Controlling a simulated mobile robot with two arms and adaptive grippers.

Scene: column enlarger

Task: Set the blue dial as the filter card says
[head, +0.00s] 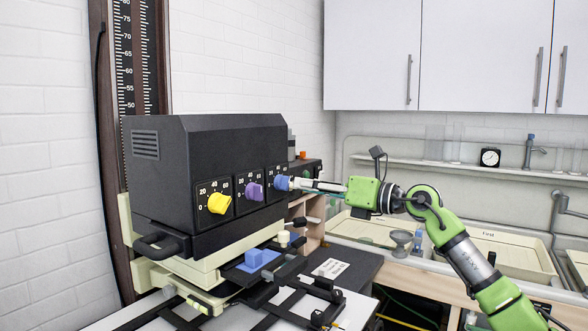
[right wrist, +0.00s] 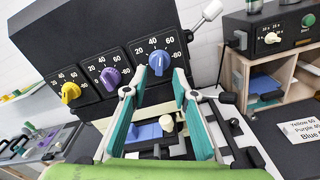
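The blue dial (head: 282,183) is the rightmost of three dials on the black enlarger head (head: 215,150); it also shows in the right wrist view (right wrist: 159,61). My right gripper (head: 300,184) points at it from the right. In the right wrist view its two teal fingers (right wrist: 160,73) are apart, one on each side of the blue dial, with gaps showing. The dial's exact setting is not readable. The filter card (right wrist: 308,132) reads Yellow 60, Purple 40 and Blue, with the blue number cut off; in the head view the card (head: 330,268) is too small to read. My left gripper is out of view.
The purple dial (head: 254,192) and yellow dial (head: 219,203) sit left of the blue one. A timer box (right wrist: 275,35) stands on a wooden shelf to the right. Sink trays (head: 500,252) line the right.

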